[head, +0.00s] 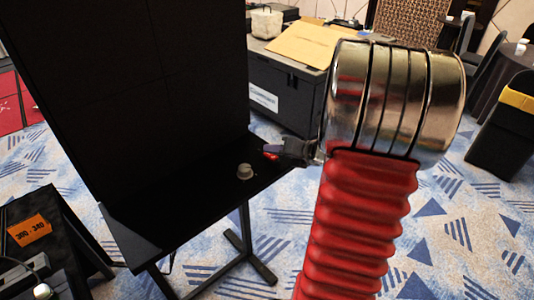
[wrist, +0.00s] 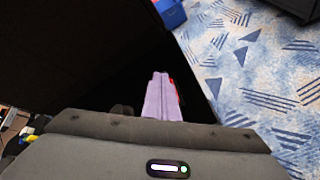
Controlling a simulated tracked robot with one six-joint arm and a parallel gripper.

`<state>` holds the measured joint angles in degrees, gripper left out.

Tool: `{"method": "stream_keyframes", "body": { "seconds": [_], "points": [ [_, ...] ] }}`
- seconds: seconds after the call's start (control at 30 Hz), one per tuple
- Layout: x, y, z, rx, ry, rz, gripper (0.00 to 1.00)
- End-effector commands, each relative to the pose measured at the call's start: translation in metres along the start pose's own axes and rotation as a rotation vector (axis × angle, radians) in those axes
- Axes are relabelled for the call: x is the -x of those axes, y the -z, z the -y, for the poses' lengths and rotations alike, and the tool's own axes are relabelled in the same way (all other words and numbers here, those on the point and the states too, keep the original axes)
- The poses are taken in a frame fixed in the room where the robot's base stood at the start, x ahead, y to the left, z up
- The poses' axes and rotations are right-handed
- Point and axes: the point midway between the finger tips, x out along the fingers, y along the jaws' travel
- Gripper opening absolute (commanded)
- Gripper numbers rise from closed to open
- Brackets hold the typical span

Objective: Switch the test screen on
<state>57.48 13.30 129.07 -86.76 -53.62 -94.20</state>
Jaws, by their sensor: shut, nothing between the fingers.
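The test screen (head: 110,80) is a large upright black panel at the left of the head view, with its face dark. It stands on a black shelf (head: 195,195) that carries a small grey knob (head: 245,171). My gripper (head: 268,152) reaches in from the right over the shelf, shut and empty, to the right of and beyond the knob. A red patch shows at its tip. In the wrist view my closed fingers (wrist: 160,78) point away over the dark shelf, with red along their right side. Contact with the shelf cannot be told.
A black case (head: 285,90) with a cardboard sheet (head: 300,45) stands behind. A table with an orange label (head: 27,230) is at the lower left. A dark chair with yellow trim (head: 515,100) is at right. Blue patterned carpet (head: 450,220) lies open around the stand.

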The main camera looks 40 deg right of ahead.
Motion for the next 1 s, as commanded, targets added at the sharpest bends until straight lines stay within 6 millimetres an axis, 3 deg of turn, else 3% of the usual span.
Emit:
{"method": "stream_keyframes", "body": {
  "seconds": [1.0],
  "points": [
    [0.010, -0.008, -0.008, -0.001, 0.000, 0.000, 0.00]
  ]
}}
